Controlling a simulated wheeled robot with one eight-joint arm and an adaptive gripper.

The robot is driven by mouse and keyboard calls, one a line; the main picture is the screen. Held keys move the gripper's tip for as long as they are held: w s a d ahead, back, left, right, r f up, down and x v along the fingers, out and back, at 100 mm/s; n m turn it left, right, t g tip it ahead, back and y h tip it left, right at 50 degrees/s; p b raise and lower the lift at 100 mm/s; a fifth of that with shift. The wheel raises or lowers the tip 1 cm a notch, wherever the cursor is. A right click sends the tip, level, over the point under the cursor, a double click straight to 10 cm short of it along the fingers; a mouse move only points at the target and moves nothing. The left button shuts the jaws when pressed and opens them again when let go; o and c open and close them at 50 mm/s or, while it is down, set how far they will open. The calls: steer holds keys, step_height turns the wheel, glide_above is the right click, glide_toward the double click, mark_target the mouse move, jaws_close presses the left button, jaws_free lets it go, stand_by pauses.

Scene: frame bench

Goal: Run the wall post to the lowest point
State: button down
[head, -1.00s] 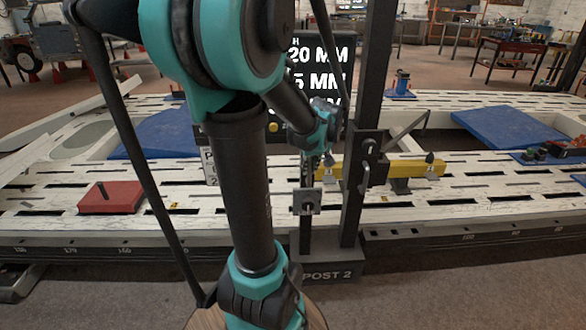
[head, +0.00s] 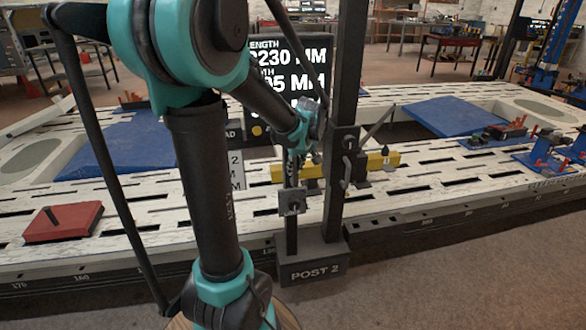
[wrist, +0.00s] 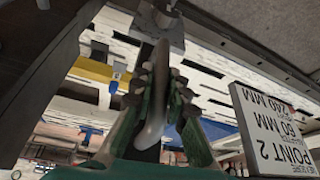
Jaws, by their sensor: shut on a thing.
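A dark upright post (head: 344,90) stands on a base marked POST 2 (head: 315,268) at the edge of the white slotted bench. A thinner dark upright beside it carries a small grey block (head: 292,200) low down. My gripper (head: 296,163) is beside the post, above that block; its fingers are small and partly hidden in the head view. In the wrist view my gripper (wrist: 160,100) is shut on a smooth grey handle (wrist: 152,105), with the ribbed fingers on both sides of it. A grey block (wrist: 160,28) lies beyond the handle.
A dark display (head: 290,75) behind the post shows figures in MM, partly covered. A yellow beam (head: 380,160) lies behind the post. A red block (head: 62,222) sits left, blue mats lie on the bench, and a POINT 2 label (wrist: 275,130) shows in the wrist view.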

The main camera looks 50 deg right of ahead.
steer(key=c, duration=1.5)
jaws_free()
steer(key=v, duration=1.2)
steer(key=w+a+f+n, duration=0.1)
steer(key=w+a+f, duration=0.25)
steer(key=a, duration=0.35)
steer(key=w+a+f+n+y, duration=0.1)
steer(key=w+a+f, duration=0.2)
steer(key=w+a, duration=0.3)
steer(key=w+a+f, duration=0.3)
steer(key=a, duration=0.5)
steer(key=s+a+f+n, duration=0.1)
steer(key=a+f, duration=0.2)
steer(key=a, duration=0.4)
steer(key=s+a+f+n, duration=0.1)
steer(key=a+f, duration=0.2)
steer(key=a, duration=0.4)
steer(key=s+a+f+n, duration=0.1)
steer(key=a+f, duration=0.2)
steer(key=a, duration=0.4)
steer(key=shift+s+a+f+y, duration=0.2)
steer(key=shift+a+f+y, duration=0.1)
steer(key=shift+f+y, duration=0.1)
